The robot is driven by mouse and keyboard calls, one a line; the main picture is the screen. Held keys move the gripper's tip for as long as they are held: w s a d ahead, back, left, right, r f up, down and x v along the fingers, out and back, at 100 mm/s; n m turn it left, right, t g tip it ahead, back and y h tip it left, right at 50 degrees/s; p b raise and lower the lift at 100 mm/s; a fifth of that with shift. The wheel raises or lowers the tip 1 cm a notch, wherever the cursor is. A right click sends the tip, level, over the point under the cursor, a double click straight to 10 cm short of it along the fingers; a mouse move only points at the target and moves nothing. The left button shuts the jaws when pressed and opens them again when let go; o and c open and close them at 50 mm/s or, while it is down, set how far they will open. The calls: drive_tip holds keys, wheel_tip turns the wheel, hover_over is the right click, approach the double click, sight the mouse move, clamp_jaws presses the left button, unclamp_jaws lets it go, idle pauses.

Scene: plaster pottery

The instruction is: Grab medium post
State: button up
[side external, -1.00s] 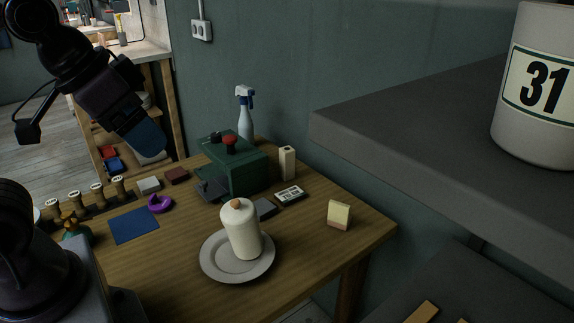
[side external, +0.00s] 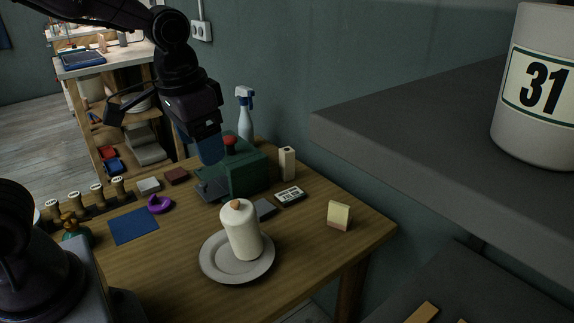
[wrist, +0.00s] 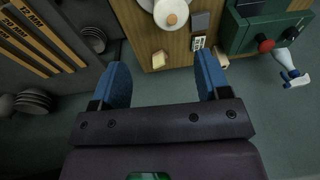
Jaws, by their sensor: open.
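My gripper (side external: 210,150) hangs over the back of the table, in front of the green box, with its blue fingers pointing down. In the wrist view the two blue fingers (wrist: 162,62) are spread apart with nothing held between them. A narrow cream post (side external: 288,163) stands upright to the right of the green box; it also shows in the wrist view (wrist: 221,58), by the right fingertip. A shorter cream block (side external: 339,216) stands near the table's right edge, and in the wrist view (wrist: 159,60) it lies between the fingertips. No label shows which is the medium post.
A green box (side external: 245,172) with a red knob and a spray bottle (side external: 245,115) stand at the back. A cream cylinder (side external: 240,232) stands on a plate (side external: 213,268) in front. A dark shelf (side external: 430,115) bearing a white pot (side external: 540,120) juts in at right.

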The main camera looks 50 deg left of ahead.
drive_tip(key=w+a+f+n+g+y, duration=0.1)
drive_tip(key=w+a+f, duration=0.1)
drive_tip(key=w+f, duration=0.3)
drive_tip(key=w+a+f+n+g+y, duration=0.1)
drive_tip(key=w+a+f+n+y, duration=0.1)
drive_tip(key=w, duration=0.5)
drive_tip(key=n+t+y, duration=0.3)
drive_tip(key=n+y, duration=0.5)
drive_tip(key=n, duration=0.5)
approach(288, 151)
drive_tip(key=x, duration=0.4)
drive_tip(key=shift+w+d+f, duration=0.2)
drive_tip(key=shift+w, duration=0.1)
drive_tip(key=shift+r+x, duration=0.15)
drive_tip(key=shift+x, duration=1.2)
drive_tip(key=shift+r+x, duration=0.1)
drive_tip(key=shift+x, duration=1.25)
drive_tip(key=shift+s+a, duration=0.2)
clamp_jaws()
